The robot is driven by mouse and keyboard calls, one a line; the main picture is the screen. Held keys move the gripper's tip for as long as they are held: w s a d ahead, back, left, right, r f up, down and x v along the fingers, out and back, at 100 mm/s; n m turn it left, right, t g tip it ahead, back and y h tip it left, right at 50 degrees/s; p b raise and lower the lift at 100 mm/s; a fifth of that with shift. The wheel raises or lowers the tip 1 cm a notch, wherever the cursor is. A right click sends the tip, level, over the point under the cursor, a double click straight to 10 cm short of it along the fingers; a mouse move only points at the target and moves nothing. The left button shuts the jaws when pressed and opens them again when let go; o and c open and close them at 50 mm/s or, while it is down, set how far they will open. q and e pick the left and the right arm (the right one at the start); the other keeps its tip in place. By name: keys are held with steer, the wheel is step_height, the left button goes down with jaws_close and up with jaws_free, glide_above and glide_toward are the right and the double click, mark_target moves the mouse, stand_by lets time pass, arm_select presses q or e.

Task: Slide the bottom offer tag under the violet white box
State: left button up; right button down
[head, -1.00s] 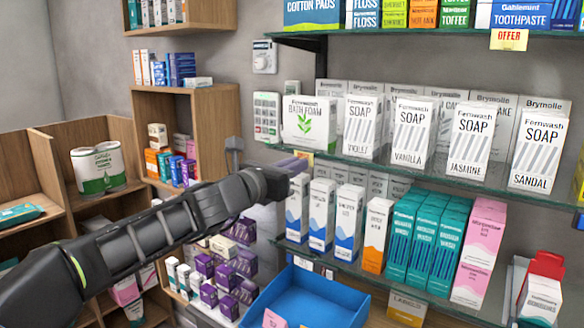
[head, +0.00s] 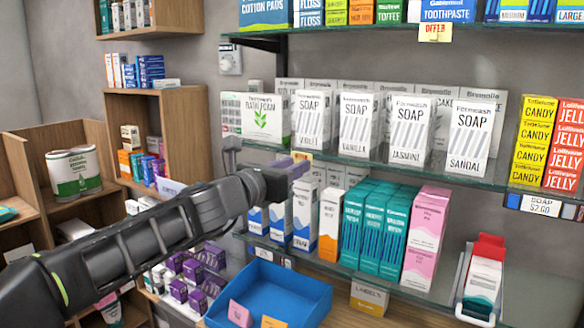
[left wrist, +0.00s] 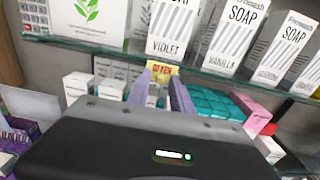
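The bottom yellow offer tag (head: 303,157) is on the front edge of the middle glass shelf. It sits below the violet white box (head: 312,122), a striped soap carton standing upright on that shelf. In the left wrist view the tag (left wrist: 161,70) lies below the violet box (left wrist: 172,30), slightly left of its middle. My left gripper (head: 294,166) is at the tag. Its two purple fingers are apart by about the tag's width, with the tag between their tips; they appear closed on its sides. My right gripper is not in view.
A bath foam box (head: 262,119) stands left of the violet box and a vanilla soap box (head: 357,125) right of it. Another offer tag (head: 435,33) is on the top shelf edge. Cartons (head: 330,224) stand on the shelf below, over a blue tray (head: 272,280).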

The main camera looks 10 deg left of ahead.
arm_select(q)
steer(key=shift+o, duration=0.4)
steer(key=v, duration=0.8)
steer(key=shift+b, duration=0.4)
steer(key=shift+w, duration=0.1)
